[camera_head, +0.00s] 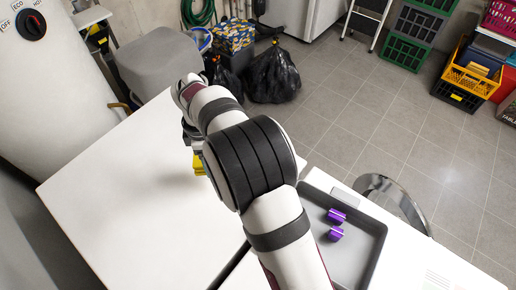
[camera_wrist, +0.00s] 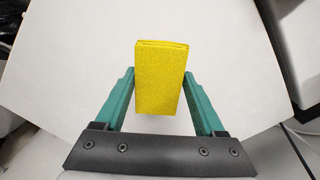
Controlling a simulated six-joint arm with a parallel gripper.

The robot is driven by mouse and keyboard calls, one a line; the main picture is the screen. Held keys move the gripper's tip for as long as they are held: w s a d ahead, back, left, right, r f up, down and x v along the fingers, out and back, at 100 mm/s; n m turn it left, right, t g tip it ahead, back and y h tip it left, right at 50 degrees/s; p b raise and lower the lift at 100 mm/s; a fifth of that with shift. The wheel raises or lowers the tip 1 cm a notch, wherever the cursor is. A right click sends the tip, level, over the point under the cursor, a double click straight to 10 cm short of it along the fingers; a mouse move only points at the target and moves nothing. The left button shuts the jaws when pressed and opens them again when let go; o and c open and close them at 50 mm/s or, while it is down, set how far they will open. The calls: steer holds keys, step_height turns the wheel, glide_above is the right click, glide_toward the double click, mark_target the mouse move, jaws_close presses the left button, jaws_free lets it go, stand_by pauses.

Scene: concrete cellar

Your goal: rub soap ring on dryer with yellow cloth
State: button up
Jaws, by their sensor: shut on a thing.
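The yellow cloth (camera_wrist: 160,80) is a folded block between the two green fingers of my gripper (camera_wrist: 160,92), which is shut on it. In the head view a bit of the yellow cloth (camera_head: 199,165) shows below my gripper (camera_head: 192,142), mostly hidden behind my arm. The white top, apparently the dryer's (camera_head: 130,190), spreads under the cloth; it also fills much of the wrist view (camera_wrist: 75,70). Whether the cloth touches the top I cannot tell. No soap ring is visible in either view; part of the top is hidden by my arm and the cloth.
A grey tray (camera_head: 366,262) with purple pieces (camera_head: 336,216) lies on a white surface at the right. A white tank (camera_head: 50,90) stands at the left and a grey bin (camera_head: 158,65) behind the top. Black bags (camera_head: 273,75) and crates (camera_head: 470,75) stand on the floor.

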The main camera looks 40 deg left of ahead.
steer(key=shift+s+a+f, duration=0.2)
steer(key=shift+s+a, duration=0.3)
steer(key=shift+s, duration=0.25)
glide_above(210, 182)
steer(key=shift+w+f, duration=0.1)
steer(key=shift+f, duration=2.8)
step_height(210, 182, down, 2)
steer(key=shift+f, duration=0.1)
steer(key=shift+w, duration=0.8)
steer(key=shift+c, duration=1.3)
steer(key=shift+w, duration=1.15)
steer(key=shift+s, duration=2)
steer(key=shift+r, duration=4.1)
steer(key=shift+w, duration=0.1)
